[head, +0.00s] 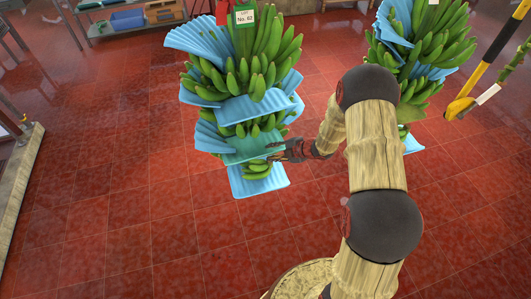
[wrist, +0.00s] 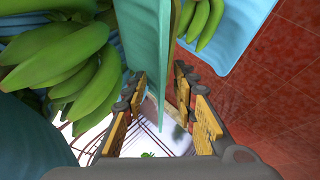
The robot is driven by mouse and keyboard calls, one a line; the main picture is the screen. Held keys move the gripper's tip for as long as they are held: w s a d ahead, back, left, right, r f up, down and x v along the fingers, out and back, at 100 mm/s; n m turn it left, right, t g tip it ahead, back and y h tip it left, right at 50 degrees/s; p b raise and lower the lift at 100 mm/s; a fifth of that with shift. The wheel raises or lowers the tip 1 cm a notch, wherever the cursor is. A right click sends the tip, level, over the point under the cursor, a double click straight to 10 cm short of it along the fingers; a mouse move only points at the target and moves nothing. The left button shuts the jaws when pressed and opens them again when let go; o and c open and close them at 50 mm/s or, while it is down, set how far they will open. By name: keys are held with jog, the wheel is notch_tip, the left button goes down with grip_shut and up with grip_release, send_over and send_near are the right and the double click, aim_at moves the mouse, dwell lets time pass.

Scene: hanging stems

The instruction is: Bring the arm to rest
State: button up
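My gripper (head: 292,151) is at the right side of the lower part of a hanging green banana stem (head: 262,65), beside a teal sheet (head: 248,147) between its lower hands. In the wrist view my gripper (wrist: 160,85) has its fingers apart. The teal sheet (wrist: 151,38) comes down from the top into the gap between them. Contact with either finger is not clear. Green bananas (wrist: 62,65) are close on the left of the fingers. The arm reaches over from the lower right, bent at its joints.
Blue sheets (head: 262,183) stick out between the banana hands. A second hanging stem (head: 424,45) is at the right, behind my arm. A yellow and black pole (head: 487,68) hangs at far right. A rack with bins (head: 127,20) stands at the back left. The red tiled floor (head: 120,175) is clear.

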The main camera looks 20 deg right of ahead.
jog(key=shift+v, duration=2.4)
